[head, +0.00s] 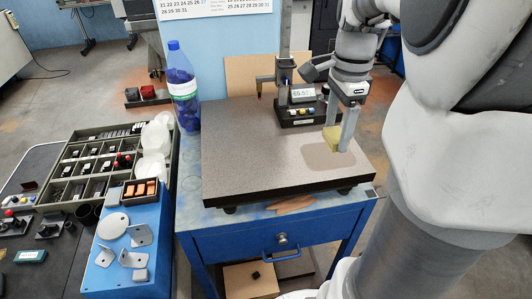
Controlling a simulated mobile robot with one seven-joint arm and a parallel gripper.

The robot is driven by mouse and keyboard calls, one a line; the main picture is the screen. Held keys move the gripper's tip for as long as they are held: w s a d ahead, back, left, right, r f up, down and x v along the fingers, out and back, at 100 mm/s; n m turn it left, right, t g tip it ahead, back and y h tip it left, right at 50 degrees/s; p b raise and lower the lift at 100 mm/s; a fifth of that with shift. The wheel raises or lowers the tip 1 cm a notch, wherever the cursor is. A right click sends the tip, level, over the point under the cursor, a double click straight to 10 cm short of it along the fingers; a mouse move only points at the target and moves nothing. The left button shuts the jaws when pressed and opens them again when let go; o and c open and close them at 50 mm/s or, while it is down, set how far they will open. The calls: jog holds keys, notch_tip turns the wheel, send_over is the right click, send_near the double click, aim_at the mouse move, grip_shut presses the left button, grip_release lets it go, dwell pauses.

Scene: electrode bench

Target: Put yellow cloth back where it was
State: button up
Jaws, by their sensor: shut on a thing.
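My gripper (340,138) points down over the right part of the dark granite plate (250,150) in the head view. It is shut on the yellow cloth (331,137), a small pale yellow piece between its fingers. The cloth is low over or at a darker, rounded patch (318,158) on the plate; I cannot tell whether it touches. Part of the cloth is hidden by the fingers.
A blue box (130,245) with metal parts and a compartment tray (100,165) are further left. The plate's left half is clear.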

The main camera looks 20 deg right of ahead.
jog(key=shift+s+a+f, duration=0.1)
jog(key=shift+s+f, duration=0.1)
jog(key=shift+s, duration=0.05)
send_over(282, 168)
notch_tip(282, 168, down, 7)
jog(key=shift+r+p, duration=0.1)
jog(key=shift+p, duration=0.2)
jog(key=shift+a+f, duration=0.1)
jog(key=shift+f, duration=1.95)
jog(key=shift+f, duration=0.2)
jog(key=o, duration=1.1)
jog(key=shift+o, duration=0.2)
jog(key=shift+r, duration=0.1)
